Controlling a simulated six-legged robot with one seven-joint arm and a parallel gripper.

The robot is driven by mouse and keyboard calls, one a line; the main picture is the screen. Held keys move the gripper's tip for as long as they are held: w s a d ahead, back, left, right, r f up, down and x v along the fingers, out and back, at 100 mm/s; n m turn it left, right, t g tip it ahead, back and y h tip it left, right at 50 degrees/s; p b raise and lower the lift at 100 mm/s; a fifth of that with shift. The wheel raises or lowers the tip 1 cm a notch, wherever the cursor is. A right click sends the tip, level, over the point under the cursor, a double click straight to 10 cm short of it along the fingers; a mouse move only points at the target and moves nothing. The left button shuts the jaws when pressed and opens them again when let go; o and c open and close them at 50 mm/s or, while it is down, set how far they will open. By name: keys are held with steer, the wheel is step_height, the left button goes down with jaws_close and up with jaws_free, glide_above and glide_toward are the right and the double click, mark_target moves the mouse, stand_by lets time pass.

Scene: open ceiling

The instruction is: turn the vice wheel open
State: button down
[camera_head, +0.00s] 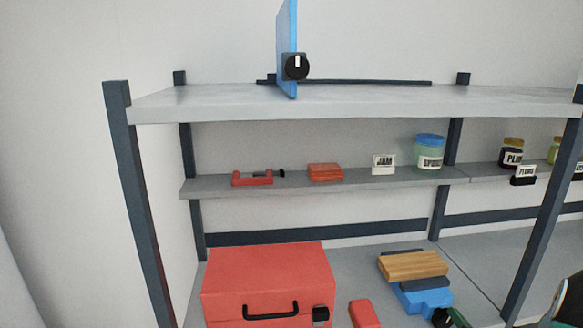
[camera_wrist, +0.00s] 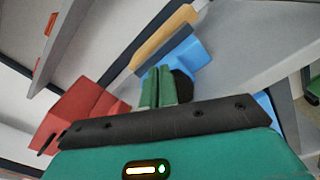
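The blue vice (camera_head: 425,299) sits on the lower bench, with a dark jaw and a wooden board (camera_head: 413,265) on top. A round black wheel (camera_head: 442,318) is at its front, cut by the bottom edge of the head view. In the wrist view the blue vice (camera_wrist: 186,58) is just beyond my gripper (camera_wrist: 158,70). Its two green fingers stand close together with only a thin gap. The dark wheel (camera_wrist: 183,86) shows partly behind the right finger; I cannot tell whether they touch. A green fingertip (camera_head: 459,318) shows beside the wheel in the head view.
A red toolbox (camera_head: 267,280) with a black handle stands left of the vice, and a small red block (camera_head: 364,314) lies between them. Uprights and shelves enclose the bench; the shelf (camera_head: 340,184) above holds jars and small red items. Bench right of the vice is clear.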

steer(key=shift+a, duration=0.4)
steer(key=s, duration=0.6)
steer(key=shift+d+r, duration=0.25)
steer(key=shift+r, duration=0.15)
